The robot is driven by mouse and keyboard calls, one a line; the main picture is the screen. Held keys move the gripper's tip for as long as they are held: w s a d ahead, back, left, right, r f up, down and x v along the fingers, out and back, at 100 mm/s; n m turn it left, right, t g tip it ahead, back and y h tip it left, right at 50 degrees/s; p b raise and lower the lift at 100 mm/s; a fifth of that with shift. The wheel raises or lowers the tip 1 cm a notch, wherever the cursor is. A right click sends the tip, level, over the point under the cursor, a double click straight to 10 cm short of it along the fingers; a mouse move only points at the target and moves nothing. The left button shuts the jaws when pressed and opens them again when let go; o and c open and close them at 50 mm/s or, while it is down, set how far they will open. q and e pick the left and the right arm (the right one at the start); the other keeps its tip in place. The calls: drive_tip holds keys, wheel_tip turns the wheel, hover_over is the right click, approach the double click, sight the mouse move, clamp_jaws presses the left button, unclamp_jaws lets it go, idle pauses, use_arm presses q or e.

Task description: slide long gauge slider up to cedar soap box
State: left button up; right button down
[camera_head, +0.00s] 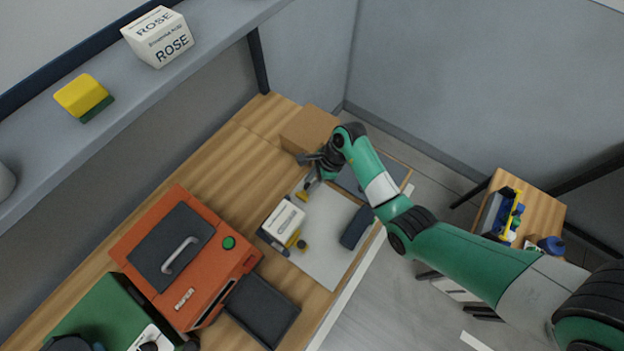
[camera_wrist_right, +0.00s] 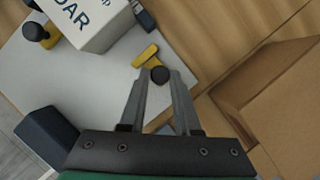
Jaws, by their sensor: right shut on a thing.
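The cedar soap box (camera_head: 284,219) is a white box on the pale board (camera_head: 326,262) in the head view; in the right wrist view the box (camera_wrist_right: 92,22) shows the letters "DAR". A slider with a yellow bar (camera_wrist_right: 146,56) and round black knob (camera_wrist_right: 160,74) is beside it, with a visible gap. Its yellow part (camera_head: 303,196) also shows in the head view. My right gripper (camera_wrist_right: 158,82) is shut on the knob. A second yellow piece (camera_wrist_right: 50,38) with a black knob (camera_wrist_right: 35,32) is on the box's other side. My left gripper is out of view.
A brown carton (camera_head: 309,128) stands close behind my right gripper. A dark block (camera_head: 356,228) sits on the board's right side. An orange machine (camera_head: 186,258) and a black tray (camera_head: 262,311) are to the left and front.

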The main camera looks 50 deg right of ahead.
sight(302, 199)
drive_tip(key=a+p, duration=0.2)
drive_tip(key=a, duration=0.1)
drive_tip(key=a+p, duration=0.1)
drive_tip(key=shift+s+a+r, duration=0.2)
drive_tip(key=shift+r, duration=0.1)
drive_tip(key=shift+a+f, duration=0.15)
drive_tip(key=shift+a, duration=0.05)
drive_tip(key=shift+f, duration=0.1)
drive_tip(key=c, duration=0.6)
unclamp_jaws()
drive_tip(key=p+v, duration=0.3)
drive_tip(key=v, duration=0.8)
drive_tip(key=shift+d+r+p, duration=0.15)
drive_tip(key=shift+r+p, duration=0.1)
drive_tip(key=shift+p, duration=0.1)
